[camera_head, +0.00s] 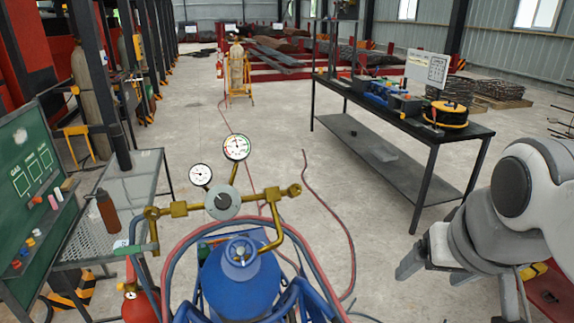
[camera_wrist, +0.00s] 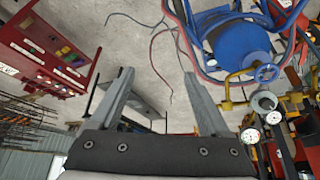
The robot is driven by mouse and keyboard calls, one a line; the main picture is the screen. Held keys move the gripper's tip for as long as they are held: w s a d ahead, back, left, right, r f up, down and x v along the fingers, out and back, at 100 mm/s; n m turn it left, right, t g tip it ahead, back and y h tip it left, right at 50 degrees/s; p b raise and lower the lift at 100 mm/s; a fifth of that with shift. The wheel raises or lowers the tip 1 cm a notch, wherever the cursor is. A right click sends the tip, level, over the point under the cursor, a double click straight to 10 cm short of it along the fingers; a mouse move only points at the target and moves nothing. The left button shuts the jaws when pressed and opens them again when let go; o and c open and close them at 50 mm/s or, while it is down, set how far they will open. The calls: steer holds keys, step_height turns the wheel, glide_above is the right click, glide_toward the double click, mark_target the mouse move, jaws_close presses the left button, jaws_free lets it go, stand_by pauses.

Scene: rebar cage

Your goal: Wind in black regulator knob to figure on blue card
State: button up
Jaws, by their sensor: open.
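The brass regulator (camera_head: 180,209) sits over the blue cylinder (camera_head: 238,285). A round grey disc (camera_head: 222,203) with a small darker centre faces the camera on its body. I cannot make out a clearly black knob. Two white dial gauges stand above it, the larger (camera_head: 236,147) and the smaller (camera_head: 200,174); their readings are too small to tell. My gripper (camera_head: 432,274) is open and empty, well to the right of the regulator. In the wrist view my gripper (camera_wrist: 158,80) has its fingers apart, with the regulator disc (camera_wrist: 263,101) off to the right. No blue card is discernible.
A black workbench (camera_head: 462,128) with tools and a cable reel (camera_head: 446,114) stands behind, at right. A mesh table (camera_head: 105,205) and a green board (camera_head: 32,170) are at left. Red and blue hoses loop around the cylinder. Floor between cylinder and workbench is mostly clear.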

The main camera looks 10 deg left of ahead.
steer(key=w+a+r+n, duration=0.1)
steer(key=w+a+r, duration=0.3)
steer(key=w+a, duration=0.2)
step_height(320, 180, up, 4)
steer(key=n+g+y+b, duration=0.2)
steer(key=y+b, duration=0.1)
steer(key=y, duration=0.1)
glide_above(224, 200)
steer(key=s+d, duration=0.5)
steer(key=d, duration=0.1)
steer(key=x, duration=1.7)
steer(key=shift+s+d+f, duration=0.25)
steer(key=shift+f, duration=0.05)
jaws_close()
